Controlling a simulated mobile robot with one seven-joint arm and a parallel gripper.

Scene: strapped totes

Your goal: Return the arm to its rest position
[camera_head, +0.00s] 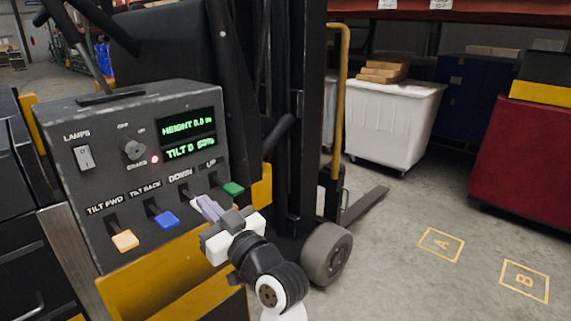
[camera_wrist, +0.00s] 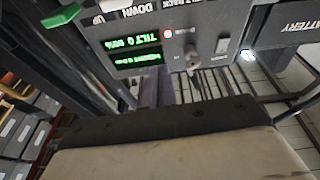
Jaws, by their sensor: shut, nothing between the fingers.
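My gripper (camera_head: 205,206) is shut and empty, in front of the lower right of the dark control panel (camera_head: 75,188). Its pale fingers point at the lever under DOWN, whose knob is mostly hidden behind them; I cannot tell whether they touch it. The orange knob (camera_head: 125,239), blue knob (camera_head: 167,219) and green knob (camera_head: 233,188) show in the head view. In the wrist view the panel appears upside down, with the green knob (camera_wrist: 61,15) at top left and the lit display (camera_wrist: 133,50) near the top.
The panel stands on a forklift with a black mast and a wheel (camera_head: 327,254). A white bin (camera_head: 400,120) with boxes and a red bin (camera_head: 521,150) stand behind. Open floor with markings A (camera_head: 441,245) and B (camera_head: 525,281) lies to the right.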

